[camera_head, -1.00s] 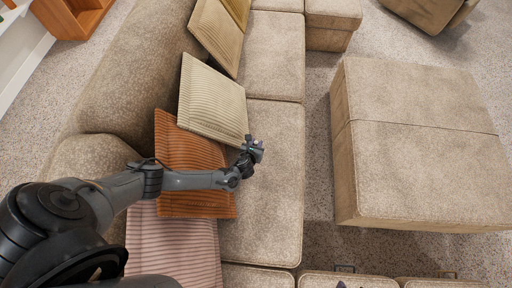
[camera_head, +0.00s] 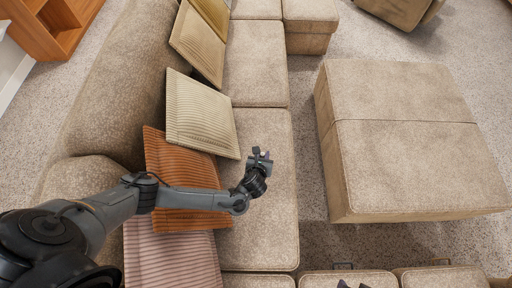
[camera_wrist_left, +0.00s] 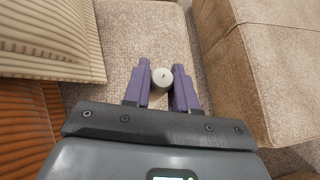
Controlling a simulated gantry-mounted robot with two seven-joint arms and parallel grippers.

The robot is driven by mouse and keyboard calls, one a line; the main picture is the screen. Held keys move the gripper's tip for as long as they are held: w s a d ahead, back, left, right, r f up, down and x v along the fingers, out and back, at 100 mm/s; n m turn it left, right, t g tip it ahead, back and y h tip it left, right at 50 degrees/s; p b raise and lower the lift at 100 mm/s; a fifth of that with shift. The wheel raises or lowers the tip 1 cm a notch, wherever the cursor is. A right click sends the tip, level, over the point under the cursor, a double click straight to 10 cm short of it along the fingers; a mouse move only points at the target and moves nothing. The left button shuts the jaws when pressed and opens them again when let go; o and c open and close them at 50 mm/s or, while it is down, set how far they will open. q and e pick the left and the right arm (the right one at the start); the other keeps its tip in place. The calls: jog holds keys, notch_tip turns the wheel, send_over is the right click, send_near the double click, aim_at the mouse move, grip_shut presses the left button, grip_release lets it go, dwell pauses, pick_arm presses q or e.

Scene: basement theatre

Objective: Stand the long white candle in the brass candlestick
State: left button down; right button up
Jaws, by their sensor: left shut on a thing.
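My left gripper (camera_head: 262,153) reaches in over the sofa seat, in front of the orange cushion. In the left wrist view its two purple fingers (camera_wrist_left: 160,88) are shut on the white candle (camera_wrist_left: 162,79). The candle is seen nearly end-on, with a dark wick spot on its round top. Its length is hidden below that end. Two small dark tips at the bottom edge of the head view look like my right gripper (camera_head: 352,285). The brass candlestick is not visible in either view.
A beige sofa seat (camera_head: 262,190) runs beneath my arm, with orange (camera_head: 185,165), cream (camera_head: 200,113) and pink (camera_head: 172,262) cushions along its back. A large beige ottoman (camera_head: 405,150) stands to the right. Carpet (camera_head: 308,150) lies between them. A wooden shelf (camera_head: 50,30) is at the far left.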

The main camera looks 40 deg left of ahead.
pick_arm(q)
jog(key=w+a+r+m+h, duration=0.1)
jog(key=w+a+r, duration=0.15)
jog(key=r, duration=0.55)
jog(key=w+a+r+m+h, duration=0.1)
jog(key=w+r, duration=0.3)
jog(key=r, duration=0.3)
jog(key=s+d+r+m+t+h, duration=0.1)
jog(key=s+d+r+m+h, duration=0.25)
jog(key=d+r, duration=0.25)
jog(key=s+r+p, duration=0.9)
jog(key=r+p, duration=0.3)
jog(key=p, duration=0.4)
jog(key=shift+r+n+y, duration=0.35)
jog(key=shift+y, duration=0.1)
jog(key=shift+w, duration=0.1)
